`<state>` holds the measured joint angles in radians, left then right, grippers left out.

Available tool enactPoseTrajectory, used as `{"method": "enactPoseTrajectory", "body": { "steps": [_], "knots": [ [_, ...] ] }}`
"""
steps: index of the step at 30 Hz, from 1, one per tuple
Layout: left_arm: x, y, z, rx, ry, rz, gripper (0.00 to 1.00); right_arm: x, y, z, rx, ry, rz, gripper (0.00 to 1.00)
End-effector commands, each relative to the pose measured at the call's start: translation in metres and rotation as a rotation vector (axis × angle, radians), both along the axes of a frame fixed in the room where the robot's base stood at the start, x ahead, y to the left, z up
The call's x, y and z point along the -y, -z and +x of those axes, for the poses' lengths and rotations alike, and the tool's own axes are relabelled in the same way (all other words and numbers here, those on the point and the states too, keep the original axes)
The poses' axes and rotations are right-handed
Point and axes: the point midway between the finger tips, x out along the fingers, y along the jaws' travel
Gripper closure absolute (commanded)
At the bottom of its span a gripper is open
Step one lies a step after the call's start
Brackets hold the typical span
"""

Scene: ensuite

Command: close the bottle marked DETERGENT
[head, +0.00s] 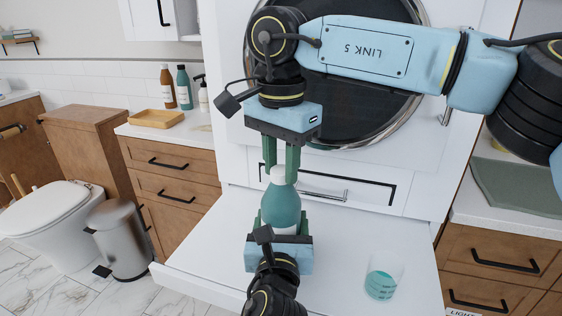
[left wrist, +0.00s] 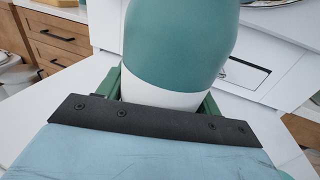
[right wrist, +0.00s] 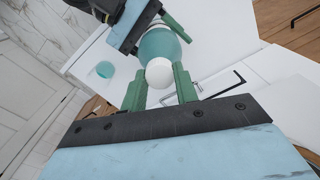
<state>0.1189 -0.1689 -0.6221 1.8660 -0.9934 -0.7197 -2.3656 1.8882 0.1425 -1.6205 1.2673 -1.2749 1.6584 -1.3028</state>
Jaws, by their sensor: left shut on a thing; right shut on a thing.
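A teal bottle (head: 281,208) with a white lower band stands upright on the white pull-out shelf; no DETERGENT marking is readable. A white cap (head: 278,174) sits at its top; it also shows in the right wrist view (right wrist: 160,73). My left gripper (head: 279,236) is shut around the bottle's white lower part (left wrist: 160,96). My right gripper (head: 281,168) comes down from above and is shut on the cap, its green fingers on either side. The cap's seating on the neck is too small to tell.
A clear cup (head: 382,280) with teal liquid stands on the white shelf (head: 345,232), right of the bottle. The white machine with a round dark door (head: 345,120) is behind. A bin (head: 120,240) and toilet (head: 60,215) are at left. Counter bottles (head: 184,88) stand further back.

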Motion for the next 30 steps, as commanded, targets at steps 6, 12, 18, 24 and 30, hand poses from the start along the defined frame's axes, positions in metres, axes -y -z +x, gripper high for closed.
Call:
{"method": "enactPoseTrajectory", "body": {
  "steps": [6, 12, 18, 24, 30],
  "knots": [
    [-0.0003, 0.0018, 0.0, -0.004, -0.001, 0.0, 0.99, 0.0, 0.0, 0.0, 0.0, 0.053, 0.0, 0.98],
    [-0.0003, 0.0018, 0.0, -0.004, -0.001, 0.0, 0.99, 0.0001, 0.0003, -0.0001, 0.0, 0.369, 0.001, 0.98],
    [-0.0003, 0.0017, 0.0, -0.004, -0.001, 0.0, 0.99, 0.0003, 0.0007, -0.0003, 0.0, 0.746, 0.002, 0.98],
    [-0.0005, 0.0018, 0.0, -0.004, -0.001, 0.0, 0.99, 0.0003, 0.0009, -0.0004, -0.001, 1.124, 0.004, 0.98],
    [-0.0006, 0.0018, 0.0001, -0.004, -0.002, 0.0, 0.99, 0.0003, 0.0011, -0.0005, 0.0, 1.502, 0.005, 0.98]
  ]
}}
